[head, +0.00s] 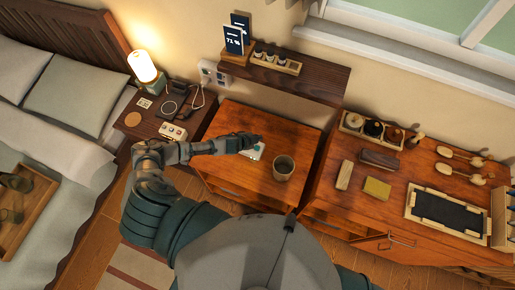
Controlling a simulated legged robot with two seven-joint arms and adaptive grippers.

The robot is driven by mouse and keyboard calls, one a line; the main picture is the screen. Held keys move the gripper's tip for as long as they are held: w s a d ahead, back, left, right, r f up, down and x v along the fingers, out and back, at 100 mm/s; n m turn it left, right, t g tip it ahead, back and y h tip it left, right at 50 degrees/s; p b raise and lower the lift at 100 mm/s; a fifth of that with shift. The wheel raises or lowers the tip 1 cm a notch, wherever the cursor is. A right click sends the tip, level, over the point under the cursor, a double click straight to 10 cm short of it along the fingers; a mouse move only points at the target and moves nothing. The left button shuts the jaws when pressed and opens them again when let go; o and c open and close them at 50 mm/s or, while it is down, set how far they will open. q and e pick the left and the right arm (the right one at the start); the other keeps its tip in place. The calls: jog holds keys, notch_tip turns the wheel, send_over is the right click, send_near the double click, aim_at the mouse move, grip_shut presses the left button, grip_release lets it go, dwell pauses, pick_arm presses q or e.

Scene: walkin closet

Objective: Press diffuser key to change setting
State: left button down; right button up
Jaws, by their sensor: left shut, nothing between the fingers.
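My left arm comes in over the middle cabinet, and its gripper (253,140) is shut and empty. The fingertips are above or at a small pale flat item (256,152) on the cabinet top; I cannot tell whether they touch it. A grey-brown round cup-like vessel (284,168) stands upright to the right of the gripper, apart from it. I cannot tell for sure which thing is the diffuser, and no key on it can be made out. A small cream box with knobs or keys (173,132) sits on the nightstand at the left, behind my forearm. My right gripper is not in view.
A lit lamp (146,68), a cable and small devices crowd the nightstand (133,122). A dark wall shelf (318,82) hangs behind the middle cabinet (225,178). The right dresser (330,195) holds brushes, blocks and a dark-lined tray (447,212). The bed is at left.

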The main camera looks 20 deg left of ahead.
aim_at(256, 149)
pick_arm(q)
jog(key=f+b, duration=0.2)
jog(key=a+f+b, duration=0.1)
jog(key=f+b, duration=0.1)
jog(key=f, duration=0.1)
jog(key=f+b, duration=0.2)
jog(key=b, duration=0.1)
jog(key=shift+a+f, duration=0.4)
jog(key=shift+d+f, duration=0.1)
jog(key=shift+f, duration=0.2)
jog(key=shift+d+f+b, duration=0.15)
jog(key=shift+d+b, duration=0.1)
jog(key=shift+b, duration=0.15)
jog(key=shift+d, duration=0.4)
jog(key=shift+r, duration=0.2)
jog(key=shift+a+f, duration=0.15)
jog(key=shift+a, duration=0.4)
jog(key=shift+d, duration=0.45)
jog(key=shift+a+f, duration=0.4)
jog(key=shift+a, duration=0.1)
jog(key=shift+d, duration=0.15)
